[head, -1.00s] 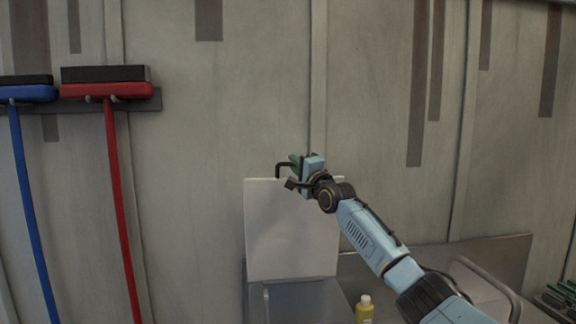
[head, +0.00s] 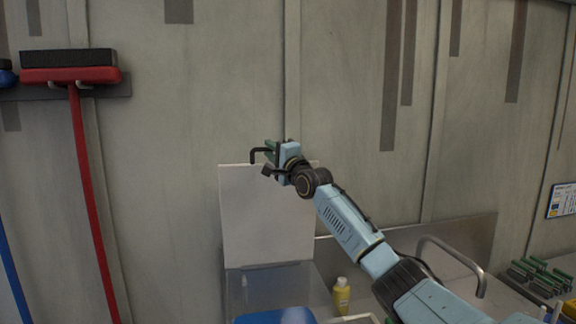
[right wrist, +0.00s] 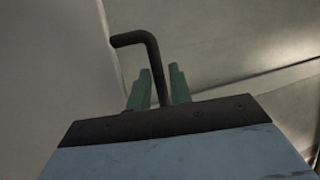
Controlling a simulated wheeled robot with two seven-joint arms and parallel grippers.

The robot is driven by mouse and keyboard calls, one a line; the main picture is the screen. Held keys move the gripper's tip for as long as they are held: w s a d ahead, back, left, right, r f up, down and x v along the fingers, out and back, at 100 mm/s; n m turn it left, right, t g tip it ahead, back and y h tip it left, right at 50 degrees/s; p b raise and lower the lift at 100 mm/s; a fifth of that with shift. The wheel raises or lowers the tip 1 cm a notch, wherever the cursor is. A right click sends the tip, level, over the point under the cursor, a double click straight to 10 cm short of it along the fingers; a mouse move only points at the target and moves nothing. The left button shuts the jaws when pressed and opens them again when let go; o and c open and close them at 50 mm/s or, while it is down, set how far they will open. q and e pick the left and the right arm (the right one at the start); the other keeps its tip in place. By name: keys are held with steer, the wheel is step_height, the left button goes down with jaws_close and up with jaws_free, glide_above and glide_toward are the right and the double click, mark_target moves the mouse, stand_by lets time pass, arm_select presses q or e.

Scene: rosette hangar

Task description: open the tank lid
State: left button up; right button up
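The tank lid (head: 262,218) is a pale flat panel. It stands raised and upright against the back wall in the head view. A black bent handle (head: 256,151) sticks up at its top edge, and the handle also shows in the right wrist view (right wrist: 151,50). My right gripper (head: 280,150) is at the lid's top edge. In the right wrist view its green fingers (right wrist: 160,88) stand close on either side of the handle bar and look shut on it. The steel tank (head: 270,287) is below the lid, its inside mostly hidden. My left gripper is out of view.
A yellow bottle (head: 341,296) stands right of the tank. A curved metal rail (head: 450,255) and green-topped items (head: 540,275) are farther right. A red broom (head: 85,170) hangs on the left wall. A blue object (head: 275,316) shows at the bottom edge.

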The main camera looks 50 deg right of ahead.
steer(key=b+v, duration=0.4)
steer(key=v, duration=0.8)
steer(key=shift+s+b, duration=0.2)
steer(key=shift+b, duration=0.1)
